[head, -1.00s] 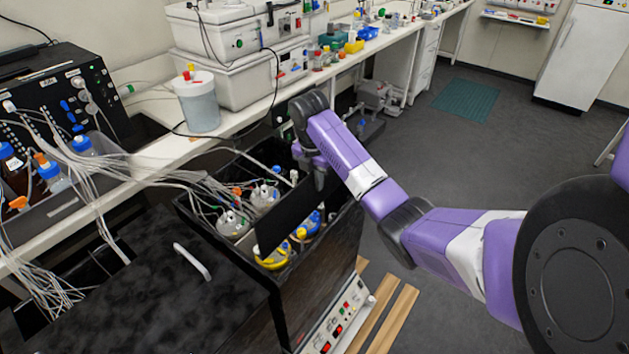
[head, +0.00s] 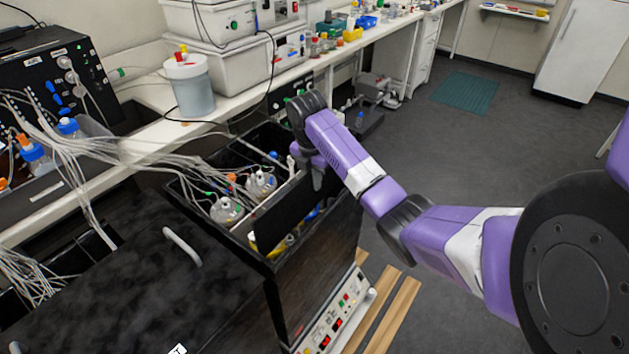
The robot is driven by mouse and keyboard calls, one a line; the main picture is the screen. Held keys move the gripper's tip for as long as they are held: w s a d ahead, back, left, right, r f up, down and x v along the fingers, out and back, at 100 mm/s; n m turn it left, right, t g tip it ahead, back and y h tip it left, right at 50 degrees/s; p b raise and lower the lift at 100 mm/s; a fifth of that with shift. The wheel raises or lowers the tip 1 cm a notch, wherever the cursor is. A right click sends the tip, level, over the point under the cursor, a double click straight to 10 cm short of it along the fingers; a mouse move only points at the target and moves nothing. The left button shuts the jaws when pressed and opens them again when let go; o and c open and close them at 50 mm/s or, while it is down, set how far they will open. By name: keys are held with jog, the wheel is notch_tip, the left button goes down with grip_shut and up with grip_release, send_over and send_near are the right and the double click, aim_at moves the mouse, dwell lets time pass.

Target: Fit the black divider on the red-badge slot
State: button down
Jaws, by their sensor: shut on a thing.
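My gripper (head: 318,178) is shut on the black divider (head: 283,215), a flat dark panel held upright at its far upper end. The divider is over the open black shaker box (head: 318,262), running along it between two rows of vessels. Its lower edge appears to be down inside the box, but I cannot tell whether it is seated in a slot. Clear vessels (head: 227,210) with tubing stand to its left. No red badge can be made out.
A bundle of pale tubes (head: 135,155) runs from the bench into the box. The black lid (head: 120,290) with a white handle (head: 182,246) lies at the near left. A grey bucket (head: 189,88) stands on the bench.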

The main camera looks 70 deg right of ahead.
aim_at(315, 200)
jog(key=shift+f+b, duration=1.15)
jog(key=shift+f, duration=0.3)
jog(key=shift+f+b, duration=0.7)
jog(key=shift+f, duration=1.4)
jog(key=shift+d+f+p, duration=0.15)
jog(key=shift+f+p, duration=0.15)
jog(key=shift+f, duration=0.2)
jog(key=shift+f+b, duration=0.7)
jog(key=shift+f, duration=1.9)
dwell(0.5)
jog(key=shift+f, duration=0.3)
jog(key=shift+s+f, duration=0.1)
jog(key=shift+f, duration=0.15)
